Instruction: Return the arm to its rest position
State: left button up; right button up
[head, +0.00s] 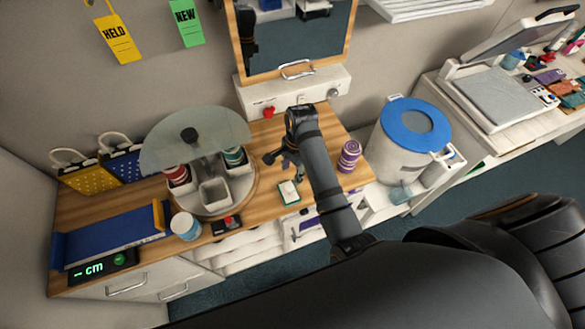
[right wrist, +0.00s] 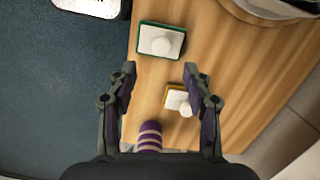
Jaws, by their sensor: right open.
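My right gripper (head: 284,165) hangs over the wooden bench top (head: 330,135), its arm coming in from the lower right. In the right wrist view its two fingers (right wrist: 159,72) are spread apart with nothing held between them. A green-edged white block with a round knob (head: 289,192) lies on the bench below the gripper; it also shows beyond the fingertips in the right wrist view (right wrist: 161,40). A yellow-edged white block with a knob (right wrist: 179,101) lies beneath the right-hand finger, partly covered by it. My left gripper is not in view.
A purple striped roll (head: 349,156) stands right of my arm. A round carousel with a clear lid (head: 194,140) and a white jar (head: 185,227) stand left. A blue-lidded bin (head: 415,125) is at right. A framed panel (head: 292,45) rises behind the bench.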

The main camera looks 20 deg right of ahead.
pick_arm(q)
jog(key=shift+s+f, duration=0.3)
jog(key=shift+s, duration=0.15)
pick_arm(e)
notch_tip(320, 180, up, 3)
jog(key=shift+d+f, duration=0.15)
jog(key=shift+f, duration=0.05)
jog(key=s+d+r+n+t+h, duration=0.1)
jog(key=s+d+n+t, duration=0.1)
jog(key=s+d+n, duration=0.45)
jog(key=s+d+n+t+h, duration=0.1)
jog(key=s+d+n+t, duration=0.15)
jog(key=s+n, duration=0.65)
notch_tip(320, 180, down, 30)
jog(key=d+g+b, duration=0.2)
jog(key=d+b, duration=0.1)
jog(key=b, duration=0.3)
pick_arm(q)
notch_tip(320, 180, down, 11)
jog(key=b, duration=0.5)
pick_arm(e)
jog(key=s+d+f+g, duration=0.1)
jog(key=s+f, duration=1.8)
jog(key=f, duration=0.4)
jog(key=shift+s+f, duration=0.35)
